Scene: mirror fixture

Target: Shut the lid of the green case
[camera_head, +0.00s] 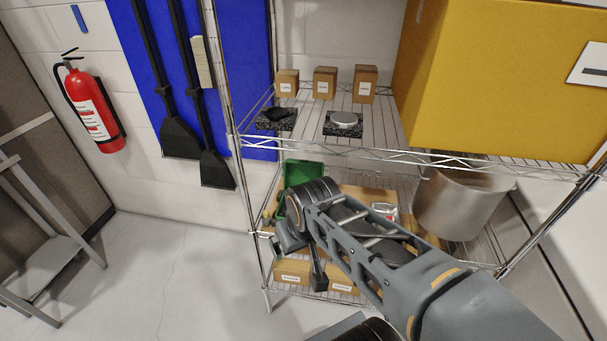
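The green case (302,171) is on the wire shelf below the middle shelf, near its left end. Its lid appears to stand raised, and my arm hides most of the lower part of the case. My arm reaches in from the lower right, and its wrist is in front of the case. My gripper (296,248) is at the end of the arm, just below and in front of the case. Its fingers are not clear enough to tell open from shut, and I cannot tell whether it touches the case.
Cardboard boxes (292,271) sit on the bottom shelf. A large yellow box (500,75) fills the upper right. Open floor (185,270) lies left of the rack.

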